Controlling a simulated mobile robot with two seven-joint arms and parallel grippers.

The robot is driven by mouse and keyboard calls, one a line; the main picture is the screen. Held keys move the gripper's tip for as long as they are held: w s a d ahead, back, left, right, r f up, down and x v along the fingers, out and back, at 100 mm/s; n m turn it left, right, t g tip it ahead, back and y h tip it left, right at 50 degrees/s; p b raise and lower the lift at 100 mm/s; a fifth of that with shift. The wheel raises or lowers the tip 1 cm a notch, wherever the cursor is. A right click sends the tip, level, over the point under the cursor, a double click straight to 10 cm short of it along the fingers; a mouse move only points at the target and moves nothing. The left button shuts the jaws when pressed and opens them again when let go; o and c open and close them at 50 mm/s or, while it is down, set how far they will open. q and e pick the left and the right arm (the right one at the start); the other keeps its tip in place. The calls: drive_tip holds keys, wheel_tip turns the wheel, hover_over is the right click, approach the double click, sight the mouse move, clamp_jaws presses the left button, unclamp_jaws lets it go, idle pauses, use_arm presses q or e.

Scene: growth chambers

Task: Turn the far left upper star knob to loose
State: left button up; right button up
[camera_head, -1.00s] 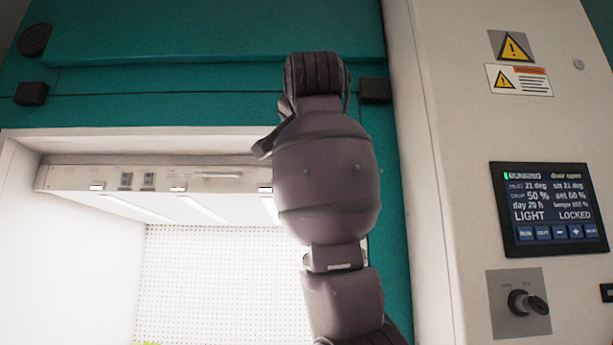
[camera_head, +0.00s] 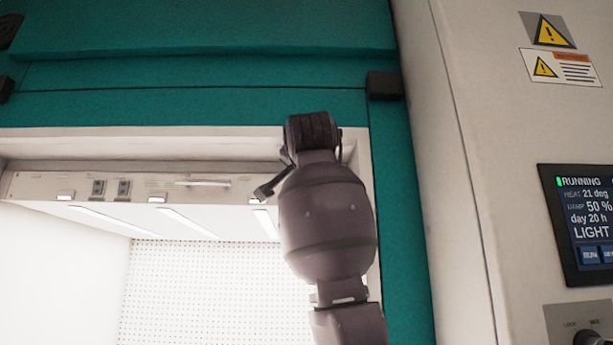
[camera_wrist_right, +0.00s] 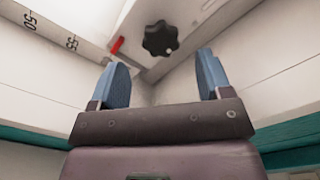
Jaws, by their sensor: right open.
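A black star knob (camera_wrist_right: 160,38) with a small light dot on its rim shows in the right wrist view, at the top middle on a pale plate. A red pointer (camera_wrist_right: 117,45) sits left of it, beside a white scale (camera_wrist_right: 60,32) marked 50 and 55. My right gripper (camera_wrist_right: 161,61) is open, its two blue fingers apart and pointing toward the knob. The knob appears between and beyond the fingertips, with nothing held. My left gripper is not in view.
The lit chamber (camera_head: 70,275) is open, with a ceiling light panel (camera_head: 150,187) and perforated back wall (camera_head: 210,290). A teal frame (camera_head: 200,105) surrounds it. A pale cabinet with a control screen (camera_head: 588,225) and warning labels (camera_head: 560,67) stands at the right.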

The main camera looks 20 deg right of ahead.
use_arm(q)
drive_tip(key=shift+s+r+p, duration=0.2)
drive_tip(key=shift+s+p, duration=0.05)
drive_tip(key=shift+p, duration=0.4)
use_arm(e)
drive_tip(key=x, duration=0.4)
drive_tip(key=shift+w, duration=0.2)
drive_tip(key=c, duration=0.9)
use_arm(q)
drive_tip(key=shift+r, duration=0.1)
